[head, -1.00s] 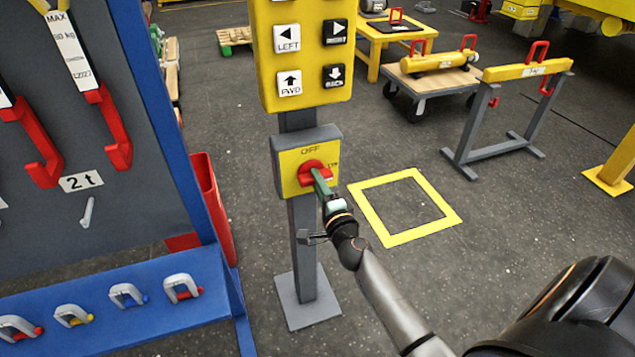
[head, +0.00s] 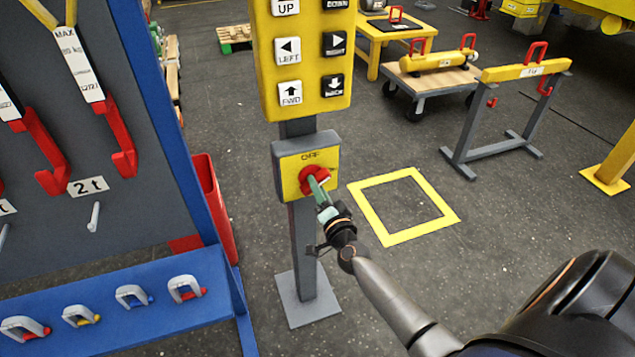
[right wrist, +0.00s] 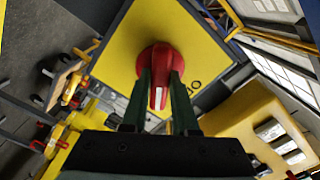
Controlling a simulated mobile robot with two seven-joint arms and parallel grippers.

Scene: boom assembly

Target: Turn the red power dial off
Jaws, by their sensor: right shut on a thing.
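The red power dial (head: 314,179) sits on a yellow-faced switch box (head: 291,160) on a grey post. An "OFF" label shows above it in the head view. My right gripper (head: 318,186) is shut on the dial, and its green fingers hide part of the knob. In the right wrist view the dial (right wrist: 161,64) has a white pointer mark, and the fingers of my right gripper (right wrist: 158,92) press on both sides of its handle. My left gripper is not in view.
A yellow button panel (head: 308,60) is above the switch box. A blue-framed rack (head: 170,120) with hooks and shackles stands close at left, with a red bin (head: 214,205) beside it. A yellow floor square (head: 404,206) marks clear floor at right.

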